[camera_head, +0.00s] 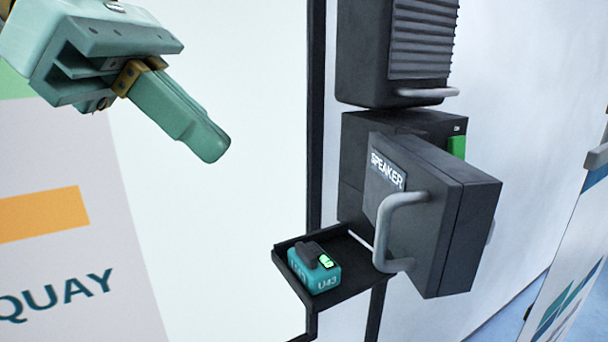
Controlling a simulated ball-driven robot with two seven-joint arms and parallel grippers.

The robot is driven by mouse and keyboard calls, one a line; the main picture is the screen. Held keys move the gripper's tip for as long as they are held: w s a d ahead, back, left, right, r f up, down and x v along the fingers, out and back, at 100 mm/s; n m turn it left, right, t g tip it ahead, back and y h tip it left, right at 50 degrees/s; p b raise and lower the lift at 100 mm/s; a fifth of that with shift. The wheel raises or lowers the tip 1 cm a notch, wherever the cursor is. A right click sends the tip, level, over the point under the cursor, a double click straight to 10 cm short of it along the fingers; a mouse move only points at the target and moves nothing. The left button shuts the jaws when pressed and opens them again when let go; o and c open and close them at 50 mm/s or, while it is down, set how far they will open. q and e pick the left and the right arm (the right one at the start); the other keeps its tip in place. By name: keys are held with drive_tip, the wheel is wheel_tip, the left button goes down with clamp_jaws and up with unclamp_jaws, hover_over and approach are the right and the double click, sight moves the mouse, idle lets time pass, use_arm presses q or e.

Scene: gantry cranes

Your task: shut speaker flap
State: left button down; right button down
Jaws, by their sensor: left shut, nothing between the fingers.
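The speaker flap (425,222) is a dark grey block with a "SPEAKER" label and a light grey bar handle (384,232). It stands swung out from the dark speaker housing (355,155), so it is open. My left gripper (214,150) is at the upper left, pale green, with its fingers together and empty. It is clear of the flap, to the left of it and higher in the picture. My right gripper is not in view.
Below the flap's left side, a small black shelf (345,285) holds a teal device (318,274) marked U43. A dark ribbed unit (421,40) with a handle sits above the housing. A green piece (457,146) shows at the housing's right. Open space lies between my gripper and the flap.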

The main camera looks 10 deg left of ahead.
sight(395, 202)
use_arm(q)
drive_tip(key=d+r+p+x, duration=0.1)
drive_tip(key=x, duration=0.5)
drive_tip(key=d+r+p+x, duration=0.1)
drive_tip(key=p+x, duration=0.1)
drive_tip(key=x, duration=0.4)
drive_tip(key=shift+d+f, duration=0.2)
drive_tip(key=shift+d, duration=0.05)
